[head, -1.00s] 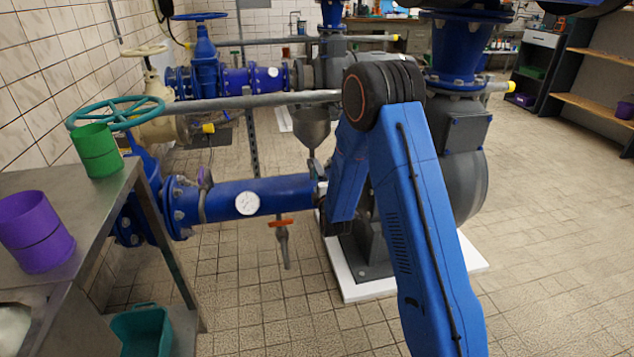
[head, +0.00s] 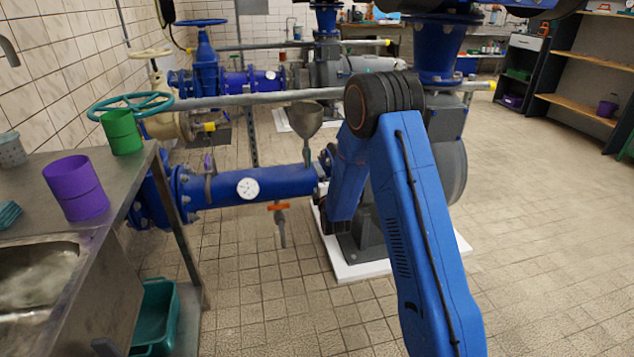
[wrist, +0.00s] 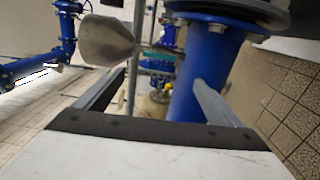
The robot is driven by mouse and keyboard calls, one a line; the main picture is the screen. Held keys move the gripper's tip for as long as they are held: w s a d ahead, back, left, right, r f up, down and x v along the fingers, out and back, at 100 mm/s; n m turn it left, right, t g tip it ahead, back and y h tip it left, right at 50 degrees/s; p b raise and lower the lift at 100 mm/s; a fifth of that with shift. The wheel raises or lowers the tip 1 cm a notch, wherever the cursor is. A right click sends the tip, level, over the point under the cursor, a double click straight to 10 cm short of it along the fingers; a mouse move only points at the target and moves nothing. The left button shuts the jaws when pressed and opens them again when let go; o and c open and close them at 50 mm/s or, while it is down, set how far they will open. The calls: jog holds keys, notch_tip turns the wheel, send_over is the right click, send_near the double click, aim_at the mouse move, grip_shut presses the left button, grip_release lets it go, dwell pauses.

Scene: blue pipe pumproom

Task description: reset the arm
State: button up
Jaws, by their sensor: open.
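My gripper (wrist: 160,95) shows in the wrist view with its two fingers spread wide apart and nothing between them. In the head view my blue arm stands folded up in front of the pump, and its jaws cannot be made out there. A grey metal funnel (head: 305,118) stands above the blue horizontal pipe (head: 250,187) in the head view. The funnel (wrist: 108,42) also shows in the wrist view, beyond the left finger and apart from it. A thick blue vertical pipe (wrist: 207,65) is beyond the right finger.
A steel bench with a sink (head: 40,275) stands at the left, bearing a purple container (head: 76,188) and a green container (head: 122,132). A teal bin (head: 155,315) is below. Shelves (head: 575,108) stand at the right. Open tiled floor lies at front and right.

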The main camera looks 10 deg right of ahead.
jog(key=s+d+r+m+g, duration=0.3)
jog(key=s+r+m+g, duration=0.4)
jog(key=s+r, duration=1)
jog(key=s+d+m+g, duration=0.1)
jog(key=s+m, duration=0.3)
jog(key=s, duration=1)
jog(key=s+d+r+m+g, duration=0.1)
jog(key=s+m+g, duration=0.2)
jog(key=s, duration=1.2)
jog(key=s+d+m+g, duration=0.1)
jog(key=s+m, duration=0.3)
jog(key=s, duration=1)
jog(key=shift+s+r+m+g, duration=0.15)
jog(key=shift+s+m+g, duration=0.2)
jog(key=shift+g, duration=0.25)
